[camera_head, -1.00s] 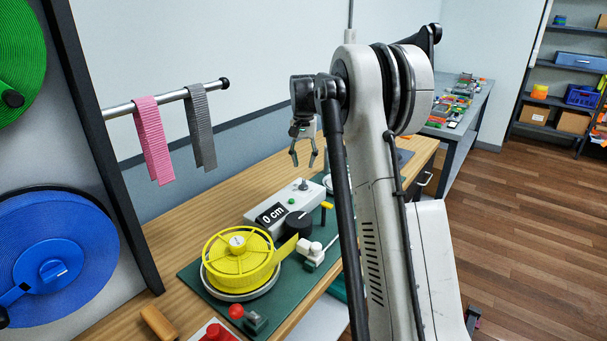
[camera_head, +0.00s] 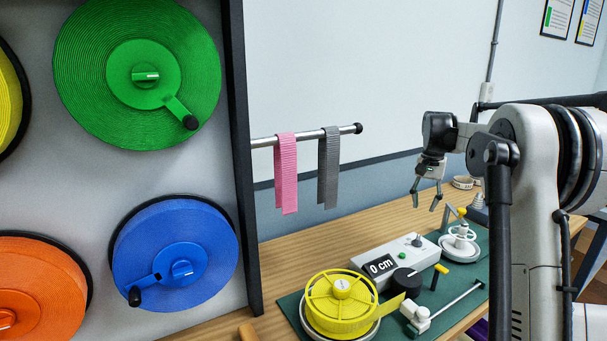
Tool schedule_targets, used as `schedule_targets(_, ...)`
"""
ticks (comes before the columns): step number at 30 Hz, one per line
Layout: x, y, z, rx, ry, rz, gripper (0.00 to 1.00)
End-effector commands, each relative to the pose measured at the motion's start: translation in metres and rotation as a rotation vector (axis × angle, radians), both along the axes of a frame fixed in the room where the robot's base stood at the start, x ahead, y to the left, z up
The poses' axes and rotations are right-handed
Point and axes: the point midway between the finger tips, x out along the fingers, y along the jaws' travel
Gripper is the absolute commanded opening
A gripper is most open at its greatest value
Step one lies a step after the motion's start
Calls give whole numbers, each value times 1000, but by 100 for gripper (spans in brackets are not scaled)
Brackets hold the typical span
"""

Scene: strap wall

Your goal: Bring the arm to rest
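My gripper (camera_head: 427,196) hangs from my arm above the wooden bench (camera_head: 345,220), over the back of the green mat. Its two fingers point down and are spread apart with nothing between them. Below it is a white meter box (camera_head: 399,253) with a display reading "0 cm". My arm stands at the right of the view, folded, with its upper links bent back toward the wall. The gripper appears apart from everything on the bench.
A yellow strap reel (camera_head: 343,308) sits on the green mat (camera_head: 291,308). A pink strap (camera_head: 286,175) and a grey strap (camera_head: 328,170) hang on a rail (camera_head: 262,142). Green (camera_head: 105,85), blue (camera_head: 150,235) and orange (camera_head: 40,275) reels are on the wall panel at left.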

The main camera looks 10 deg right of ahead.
Motion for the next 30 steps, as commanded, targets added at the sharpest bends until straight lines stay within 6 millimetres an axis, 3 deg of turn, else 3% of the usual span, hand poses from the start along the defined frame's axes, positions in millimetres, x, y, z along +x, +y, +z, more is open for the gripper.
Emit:
schedule_targets(5,-12,23,18,-11,-26,36,29)
schedule_targets(14,-59,93,62,-51,-120,153,29)
schedule_targets(21,-107,145,83,-81,-197,249,29)
schedule_targets(30,-178,203,90,-118,-294,365,29)
